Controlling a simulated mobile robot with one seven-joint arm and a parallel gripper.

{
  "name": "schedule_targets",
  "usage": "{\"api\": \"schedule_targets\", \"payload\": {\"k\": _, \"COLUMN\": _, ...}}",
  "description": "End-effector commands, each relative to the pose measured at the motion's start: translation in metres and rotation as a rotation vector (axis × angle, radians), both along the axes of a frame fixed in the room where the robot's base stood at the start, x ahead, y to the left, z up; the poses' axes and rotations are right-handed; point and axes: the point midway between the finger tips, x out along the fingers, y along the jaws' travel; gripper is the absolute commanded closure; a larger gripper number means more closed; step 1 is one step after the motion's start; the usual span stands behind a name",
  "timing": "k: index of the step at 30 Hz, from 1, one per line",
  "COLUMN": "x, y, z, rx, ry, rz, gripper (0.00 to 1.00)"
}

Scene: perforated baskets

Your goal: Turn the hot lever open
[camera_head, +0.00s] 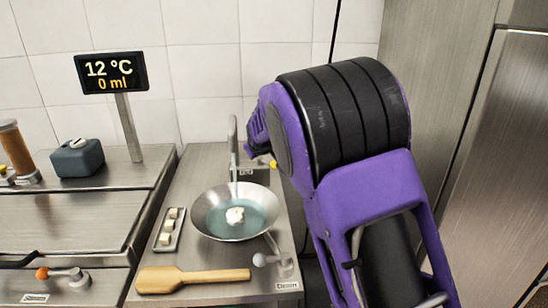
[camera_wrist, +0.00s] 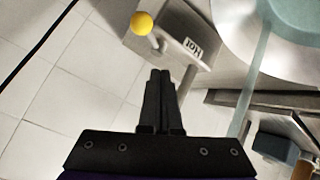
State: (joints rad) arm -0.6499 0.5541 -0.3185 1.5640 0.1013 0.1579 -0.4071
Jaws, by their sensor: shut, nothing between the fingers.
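The hot lever's yellow ball knob (camera_wrist: 141,23) shows at the top of the wrist view, beside the metal fixture with the "Hot" label (camera_wrist: 193,47). In the head view the yellow knob (camera_head: 273,163) peeks out beside my purple wrist. My gripper (camera_wrist: 160,73) is shut and empty, its fingertips just below the knob in the wrist view and apart from it. My arm hides the gripper's fingers in the head view.
A wooden paddle (camera_head: 190,279), a small tray of pale cubes (camera_head: 169,230) and a white-knobbed lever (camera_head: 262,259) are near the pan. A display (camera_head: 110,73) reads 12 °C and 0 ml. Tiled wall stands behind.

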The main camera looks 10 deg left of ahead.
Motion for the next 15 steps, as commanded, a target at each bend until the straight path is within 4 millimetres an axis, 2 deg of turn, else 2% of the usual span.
{"api": "schedule_targets", "payload": {"k": 9, "x": 0.019, "y": -0.032, "z": 0.032, "rx": 0.262, "ry": 0.174, "rz": -0.356, "gripper": 1.0}}
{"api": "schedule_targets", "payload": {"k": 15, "x": 0.022, "y": -0.044, "z": 0.041, "rx": 0.33, "ry": 0.211, "rz": -0.473, "gripper": 1.0}}
